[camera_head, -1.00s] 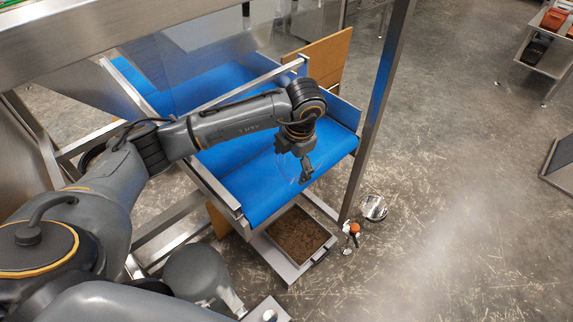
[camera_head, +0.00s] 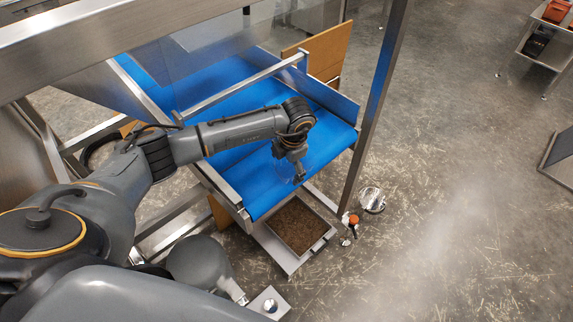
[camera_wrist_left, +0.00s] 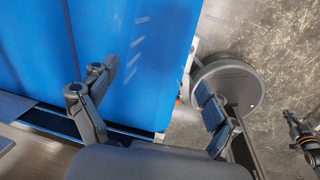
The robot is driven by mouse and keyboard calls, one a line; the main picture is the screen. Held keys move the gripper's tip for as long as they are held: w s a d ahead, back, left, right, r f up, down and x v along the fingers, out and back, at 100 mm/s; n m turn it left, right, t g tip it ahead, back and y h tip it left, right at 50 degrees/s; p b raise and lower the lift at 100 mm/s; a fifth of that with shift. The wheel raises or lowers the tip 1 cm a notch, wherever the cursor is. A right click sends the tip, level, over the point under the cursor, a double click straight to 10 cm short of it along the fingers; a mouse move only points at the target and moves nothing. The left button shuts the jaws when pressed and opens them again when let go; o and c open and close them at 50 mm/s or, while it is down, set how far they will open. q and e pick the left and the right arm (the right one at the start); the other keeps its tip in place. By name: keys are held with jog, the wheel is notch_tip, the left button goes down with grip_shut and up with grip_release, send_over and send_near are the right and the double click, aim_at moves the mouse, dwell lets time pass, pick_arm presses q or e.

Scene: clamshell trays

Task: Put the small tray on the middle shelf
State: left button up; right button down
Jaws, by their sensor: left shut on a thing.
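My left gripper (camera_head: 298,180) hangs over the front end of a blue conveyor belt (camera_head: 262,198). It is shut on a clear see-through tray (camera_head: 311,166), which shows only as a faint outline in the head view. In the left wrist view the fingers of my left gripper (camera_wrist_left: 155,100) stand apart, and pale streaks of glare on the clear tray (camera_wrist_left: 138,48) show between and beyond them. The tray's edges are hard to make out. I cannot tell which surface is the middle shelf.
A steel post (camera_head: 372,110) stands right of the belt. Below the belt end is a metal tray of brown material (camera_head: 298,226). A round metal object (camera_head: 372,199) and an orange-topped item (camera_head: 353,219) are on the floor. A rack (camera_head: 545,45) stands far right. Open floor lies between.

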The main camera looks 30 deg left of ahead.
pick_arm(q)
jog(key=o, duration=0.5)
jog(key=shift+f, duration=0.1)
jog(key=shift+p, duration=0.3)
jog(key=shift+r+b, duration=0.3)
jog(key=r+b, duration=0.2)
jog(key=r, duration=0.1)
jog(key=shift+s+d+b, duration=0.1)
jog(key=shift+d+b, duration=0.2)
jog(key=shift+s+d+r+b, duration=0.25)
jog(key=shift+r+b, duration=0.1)
jog(key=shift+r, duration=1.3)
jog(key=shift+s+d+r+b, duration=0.1)
jog(key=shift+d+r+b, duration=0.25)
jog(key=shift+r, duration=1.35)
jog(key=shift+s+d+r+b, duration=0.2)
jog(key=shift+r+b, duration=0.2)
jog(key=shift+r, duration=1.25)
